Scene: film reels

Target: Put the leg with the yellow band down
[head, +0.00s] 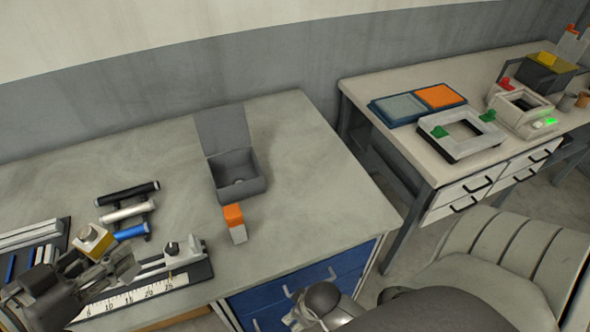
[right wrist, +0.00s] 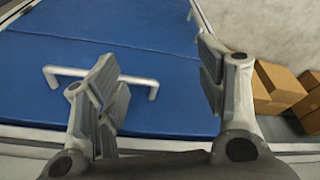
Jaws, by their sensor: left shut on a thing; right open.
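The leg with the yellow band (head: 92,241) shows in the head view at the lower left, with a pale end and a yellow part. My left gripper (head: 88,262) is shut on it and partly covers it. The leg is tilted and seems above the bench beside a ruler fixture (head: 187,260); I cannot tell whether it touches anything. My right gripper (head: 303,318) is low at the bench's front edge. In the right wrist view it (right wrist: 160,85) is open and empty before a blue drawer front (right wrist: 120,40).
An open grey box (head: 240,190) and an orange-topped white block (head: 236,223) stand mid-bench. The bench's right part is clear. A chair (head: 480,270) stands at lower right.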

